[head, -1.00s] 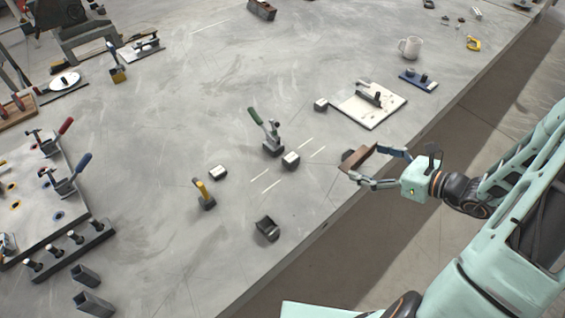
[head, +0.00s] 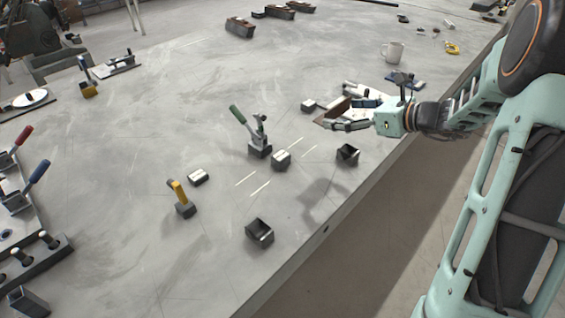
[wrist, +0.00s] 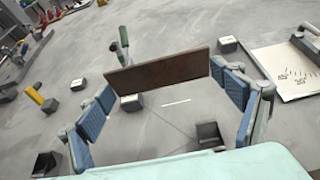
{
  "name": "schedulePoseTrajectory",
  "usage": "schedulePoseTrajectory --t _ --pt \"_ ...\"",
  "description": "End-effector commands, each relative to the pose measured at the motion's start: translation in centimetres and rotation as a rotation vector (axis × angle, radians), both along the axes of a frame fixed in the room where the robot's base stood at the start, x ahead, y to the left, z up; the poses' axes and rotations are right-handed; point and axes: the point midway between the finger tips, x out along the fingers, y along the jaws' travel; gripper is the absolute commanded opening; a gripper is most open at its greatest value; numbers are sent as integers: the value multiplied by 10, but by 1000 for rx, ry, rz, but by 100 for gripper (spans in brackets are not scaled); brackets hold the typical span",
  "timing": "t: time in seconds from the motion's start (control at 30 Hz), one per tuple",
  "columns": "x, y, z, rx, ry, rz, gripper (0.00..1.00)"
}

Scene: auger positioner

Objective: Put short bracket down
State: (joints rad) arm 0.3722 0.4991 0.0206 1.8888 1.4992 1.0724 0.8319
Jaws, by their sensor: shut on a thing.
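My gripper (head: 342,113) is shut on a flat rust-brown plate, which I take to be the short bracket (head: 326,115). In the wrist view the bracket (wrist: 158,73) spans crosswise between the blue-padded fingers of my gripper (wrist: 161,82). It appears held above the grey table (head: 150,245); the exact height is hard to judge. A green-handled clamp (head: 256,143) stands to its left in the head view. Beside the clamp is a block with a pale top (head: 281,160). Pale line marks (head: 260,188) lie on the table around it.
Two open dark steel pieces (head: 260,232) (head: 347,154) sit near the front edge. A yellow-handled clamp (head: 181,200) and two more pale-topped blocks (head: 198,177) (head: 308,105) stand nearby. A white board (wrist: 285,68) lies behind the gripper. A mug (head: 393,51) is farther back.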

Motion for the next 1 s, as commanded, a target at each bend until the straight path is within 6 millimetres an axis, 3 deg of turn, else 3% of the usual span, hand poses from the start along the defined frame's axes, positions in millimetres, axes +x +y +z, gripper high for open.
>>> schedulePoseTrajectory --t 0.37,0.5,0.7,0.87,1.0 --pt "-16 81 -35 3 1 7 50" --pt "-22 105 -61 3 4 4 50" --pt "-25 125 -85 2 1 2 50" --pt "-26 131 -91 3 0 1 50" --pt "-27 137 -107 2 2 2 50"
